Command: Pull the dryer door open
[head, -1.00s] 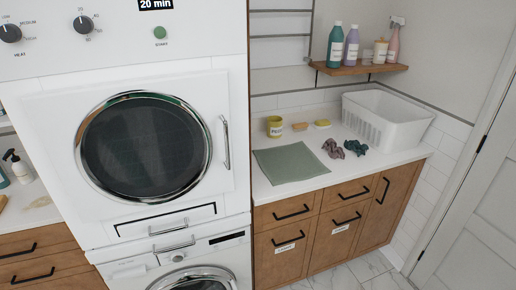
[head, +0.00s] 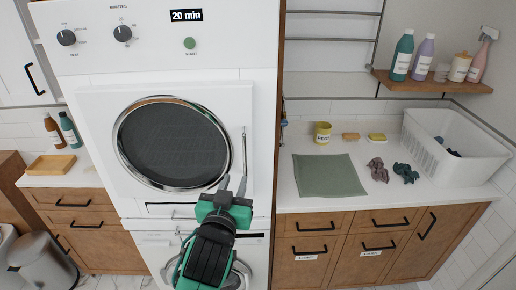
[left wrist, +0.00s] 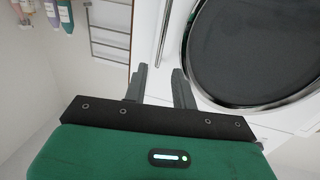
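The dryer door (head: 236,110) is a white square panel with a round dark window (head: 175,143) in a chrome ring; it looks closed. Its handle (head: 244,150) is a thin vertical metal bar at the door's right edge. My left gripper (head: 233,185), green and black, is at the handle's lower end, with its fingers pointing up toward the door. In the left wrist view its two fingers (left wrist: 160,86) are apart with nothing clasped, and the handle (left wrist: 164,40) shows ahead, roughly in line with the gap. I cannot tell whether they touch it. My right gripper is out of view.
A washer (head: 255,255) stands below the dryer, partly hidden by my left arm. To the right, a counter (head: 290,195) holds a green cloth, a yellow cup and a white basket (head: 450,160). A bin (head: 42,262) stands at the lower left.

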